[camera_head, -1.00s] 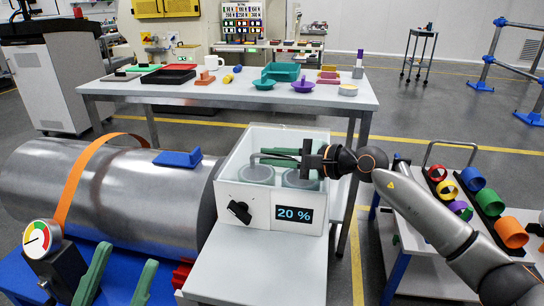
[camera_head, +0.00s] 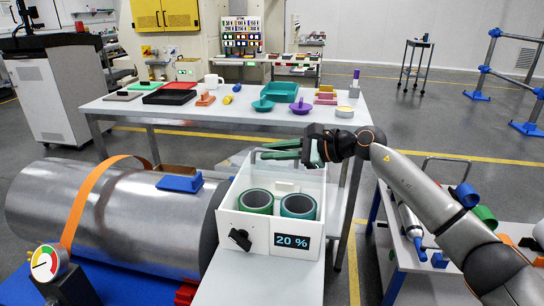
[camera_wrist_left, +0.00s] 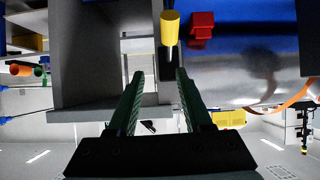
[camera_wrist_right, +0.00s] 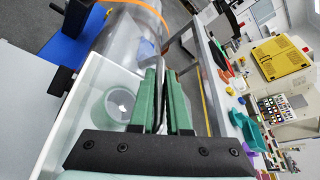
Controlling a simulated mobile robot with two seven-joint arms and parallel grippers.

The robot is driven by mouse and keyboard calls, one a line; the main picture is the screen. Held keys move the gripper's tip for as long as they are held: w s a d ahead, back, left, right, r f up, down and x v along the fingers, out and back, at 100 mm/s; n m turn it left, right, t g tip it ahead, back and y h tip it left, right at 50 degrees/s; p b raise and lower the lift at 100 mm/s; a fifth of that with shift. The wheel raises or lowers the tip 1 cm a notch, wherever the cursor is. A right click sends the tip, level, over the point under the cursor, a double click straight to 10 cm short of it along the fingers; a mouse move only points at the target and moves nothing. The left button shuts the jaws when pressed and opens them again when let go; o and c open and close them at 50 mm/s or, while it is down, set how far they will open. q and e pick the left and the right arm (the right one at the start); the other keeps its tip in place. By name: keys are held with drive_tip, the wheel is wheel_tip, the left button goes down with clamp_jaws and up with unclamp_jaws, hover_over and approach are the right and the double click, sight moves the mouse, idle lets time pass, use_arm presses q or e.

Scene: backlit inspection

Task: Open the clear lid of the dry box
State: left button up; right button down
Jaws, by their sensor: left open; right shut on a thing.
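The white dry box (camera_head: 262,232) sits on a pale stand, with a black knob and a "20 %" display on its front. Two green rolls (camera_head: 257,201) inside it show unobstructed from above. The clear lid is barely visible and appears raised towards the back; its handle (camera_wrist_right: 160,95) is a thin bar between my right fingers. My right gripper (camera_head: 266,150) is shut on this handle, above the box's rear edge. My left gripper (camera_wrist_left: 160,74) is open and empty in the left wrist view; it does not show in the head view.
A large metal cylinder (camera_head: 120,215) with an orange strap lies left of the box. A table (camera_head: 225,112) with trays and small parts stands behind. A cart (camera_head: 400,262) with coloured parts is at right, under my right arm.

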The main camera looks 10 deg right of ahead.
drive_tip(key=shift+w+d+r, duration=0.1)
drive_tip(key=shift+w+r, duration=0.2)
drive_tip(key=shift+r, duration=0.45)
drive_tip(key=shift+w+d+r+m+p, duration=0.15)
drive_tip(key=shift+w+r+m+p, duration=0.3)
drive_tip(key=shift+r+p, duration=0.3)
drive_tip(key=shift+w+d+r+m+g+p, duration=0.2)
drive_tip(key=shift+w+r+m+g+p, duration=0.3)
drive_tip(key=shift+w+r+p, duration=0.45)
use_arm(q)
drive_tip(key=shift+s+d+f+n+g+p, duration=0.15)
drive_tip(key=shift+s+d+g+p, duration=0.1)
drive_tip(key=shift+s+g+p, duration=0.45)
drive_tip(key=shift+s+d+f+n+g+p, duration=0.2)
drive_tip(key=shift+s+g, duration=0.3)
drive_tip(key=shift+s, duration=0.4)
use_arm(e)
drive_tip(key=shift+w+d+r+m, duration=0.3)
drive_tip(key=shift+w+r, duration=0.15)
drive_tip(key=shift+r, duration=0.15)
use_arm(q)
drive_tip(key=shift+r, duration=0.15)
use_arm(e)
drive_tip(key=shift+g, duration=0.3)
use_arm(q)
drive_tip(key=shift+d, duration=0.1)
use_arm(e)
drive_tip(key=c, duration=1.2)
unclamp_jaws()
drive_tip(key=shift+o, duration=0.2)
